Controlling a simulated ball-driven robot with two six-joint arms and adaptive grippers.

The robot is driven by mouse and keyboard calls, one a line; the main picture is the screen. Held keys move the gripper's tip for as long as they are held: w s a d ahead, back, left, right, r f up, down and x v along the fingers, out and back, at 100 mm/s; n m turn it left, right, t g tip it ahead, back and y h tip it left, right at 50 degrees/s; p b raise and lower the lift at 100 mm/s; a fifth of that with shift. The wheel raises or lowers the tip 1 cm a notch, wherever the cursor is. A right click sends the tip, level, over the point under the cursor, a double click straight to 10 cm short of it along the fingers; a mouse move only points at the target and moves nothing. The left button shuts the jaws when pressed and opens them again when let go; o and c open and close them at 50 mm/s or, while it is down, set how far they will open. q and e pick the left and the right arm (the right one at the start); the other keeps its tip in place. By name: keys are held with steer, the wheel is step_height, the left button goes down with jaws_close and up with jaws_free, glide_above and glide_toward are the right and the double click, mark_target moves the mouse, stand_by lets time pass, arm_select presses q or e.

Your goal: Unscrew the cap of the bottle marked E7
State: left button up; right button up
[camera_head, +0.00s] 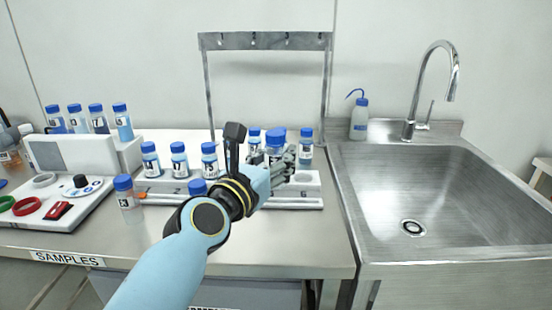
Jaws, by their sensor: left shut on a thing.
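My left arm reaches up from the bottom, and its gripper (284,163) is closed around a blue-capped bottle (276,139) at the right part of the rack. The bottle is upright with its cap on; the gripper hides its lower part and its mark cannot be read. Several similar blue-capped bottles stand in the white rack (306,181), among them one at the left (150,160), one in the middle (179,160) and one at the right end (305,146). Their marks are too small to read surely, so I cannot tell which is E7. My right gripper is not in view.
A loose blue-capped bottle (125,191) stands left of the rack. A metal frame (204,90) rises behind the rack. A sink (440,200) and wash bottle (359,120) are at right.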

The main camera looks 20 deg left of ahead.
arm_select(q)
jaws_close()
